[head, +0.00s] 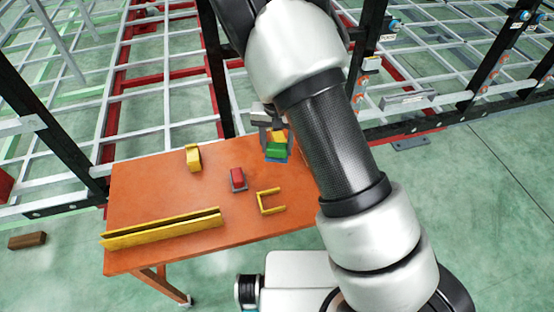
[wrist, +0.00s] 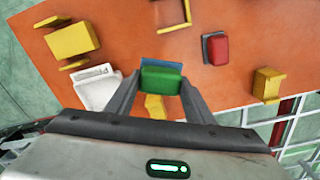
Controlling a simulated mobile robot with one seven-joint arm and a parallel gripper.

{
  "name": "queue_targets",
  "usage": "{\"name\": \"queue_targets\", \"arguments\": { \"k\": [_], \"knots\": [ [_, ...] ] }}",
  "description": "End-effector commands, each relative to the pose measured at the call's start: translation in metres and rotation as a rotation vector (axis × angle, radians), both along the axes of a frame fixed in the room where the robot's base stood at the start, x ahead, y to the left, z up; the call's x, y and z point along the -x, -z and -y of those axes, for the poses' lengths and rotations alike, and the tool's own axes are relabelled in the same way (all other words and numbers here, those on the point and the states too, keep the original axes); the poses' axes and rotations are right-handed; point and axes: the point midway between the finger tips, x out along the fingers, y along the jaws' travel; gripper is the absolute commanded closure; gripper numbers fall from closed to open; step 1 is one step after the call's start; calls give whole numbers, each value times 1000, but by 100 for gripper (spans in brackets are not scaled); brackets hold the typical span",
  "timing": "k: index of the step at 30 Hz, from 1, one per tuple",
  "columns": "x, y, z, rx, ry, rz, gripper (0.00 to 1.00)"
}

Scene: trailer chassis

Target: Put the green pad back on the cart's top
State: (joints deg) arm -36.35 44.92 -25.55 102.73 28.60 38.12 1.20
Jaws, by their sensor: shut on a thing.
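The green pad (head: 276,150) shows near the back edge of the orange cart top (head: 150,205), partly behind my arm. In the wrist view the green pad (wrist: 161,79) sits between the two fingertips of my gripper (wrist: 160,82), which is shut on it. A blue piece (wrist: 161,62) shows right along the pad's far side; I cannot tell whether they touch. The cart top also shows in the wrist view (wrist: 120,35). Whether the pad touches the cart top or hangs above it is unclear.
A red block (head: 237,178), a yellow U-bracket (head: 263,202), a yellow block (head: 192,158) and a long yellow channel (head: 165,229) lie on the cart. The wrist view shows a white piece (wrist: 97,88) beside the left finger and a larger yellow piece (wrist: 72,40). Chassis bars stand behind.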

Motion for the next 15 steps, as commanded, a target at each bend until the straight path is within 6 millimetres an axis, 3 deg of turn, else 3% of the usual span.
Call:
{"name": "queue_targets", "arguments": {
  "k": [4, 10, 15],
  "knots": [
    [1, 13, 0, 1, 1, -2, 70],
    [1, 50, 1, 2, 1, -2, 70],
    [0, 64, 0, 0, 0, 0, 70]
  ]
}}
